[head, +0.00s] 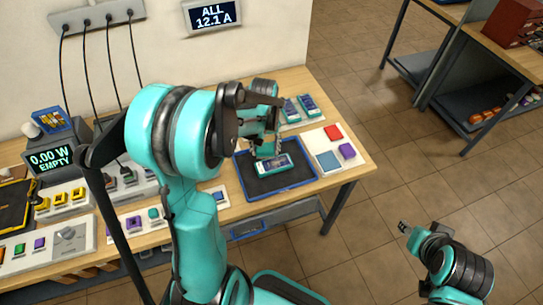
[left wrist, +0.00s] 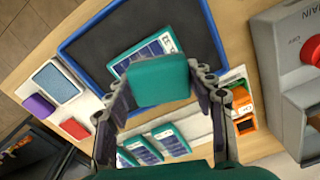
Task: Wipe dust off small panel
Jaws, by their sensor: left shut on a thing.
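The small panel (head: 281,169), dark blue cells in a pale frame, lies on the dark mat of a blue-rimmed tray (head: 303,180). In the left wrist view the panel (left wrist: 143,53) is partly hidden by a teal block (left wrist: 158,80). My left gripper (head: 268,148) is above the tray, right over the panel. It is shut on the teal block, whose sides lie between the two fingers in the left wrist view (left wrist: 163,92). I cannot tell whether the block touches the panel. My right gripper (head: 404,228) is low at the right, away from the table; its jaws are too small to read.
Several similar panels (head: 307,103) lie behind the tray. A white board with red (head: 333,132), purple (head: 347,151) and blue (head: 328,161) pieces is at its right. A red-knobbed switch box (left wrist: 310,50) shows in the left wrist view. Floor (head: 350,260) by my right arm is clear.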

